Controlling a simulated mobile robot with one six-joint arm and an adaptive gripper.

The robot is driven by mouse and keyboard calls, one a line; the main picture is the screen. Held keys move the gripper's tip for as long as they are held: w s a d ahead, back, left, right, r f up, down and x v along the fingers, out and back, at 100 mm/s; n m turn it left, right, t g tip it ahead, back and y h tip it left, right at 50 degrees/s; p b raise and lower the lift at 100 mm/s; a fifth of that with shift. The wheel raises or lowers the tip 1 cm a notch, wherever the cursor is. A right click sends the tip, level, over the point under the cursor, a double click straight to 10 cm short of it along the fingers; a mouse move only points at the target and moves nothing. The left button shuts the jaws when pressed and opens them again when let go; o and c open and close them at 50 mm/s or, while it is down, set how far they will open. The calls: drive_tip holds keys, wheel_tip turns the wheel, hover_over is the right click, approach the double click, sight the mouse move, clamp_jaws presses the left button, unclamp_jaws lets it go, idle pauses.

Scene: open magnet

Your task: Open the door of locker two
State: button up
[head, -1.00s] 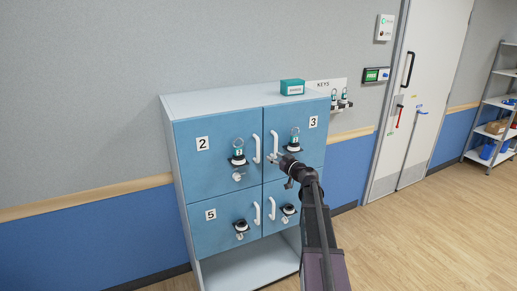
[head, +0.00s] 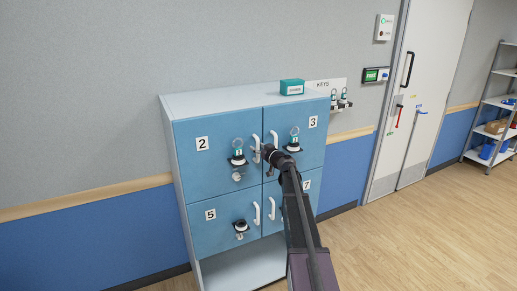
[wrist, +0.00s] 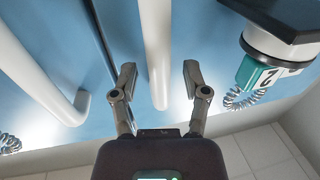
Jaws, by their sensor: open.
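The blue door of locker two (head: 188,168) is shut, with a white "2" label at its upper left. Its white vertical handle (head: 256,150) is at the door's right edge. A teal-tagged key with a ring (head: 238,156) stands at its lock, left of the handle; the tag marked 2 (wrist: 262,76) shows at the right of the wrist view. My gripper (wrist: 158,78) is open, with its fingers on either side of a white handle (wrist: 156,40), which looks like locker two's. I cannot tell whether they touch it. In the head view, my gripper (head: 258,150) partly covers this handle.
Locker three's handle (head: 274,143) is close on the right, with its own teal-tagged key (head: 294,138). Lockers five (head: 205,230) and seven (head: 311,196) lie below. A teal box (head: 292,87) sits on the cabinet top. Open floor (head: 410,240) lies to the right.

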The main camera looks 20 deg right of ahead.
drive_tip(key=shift+c, duration=0.2)
clamp_jaws()
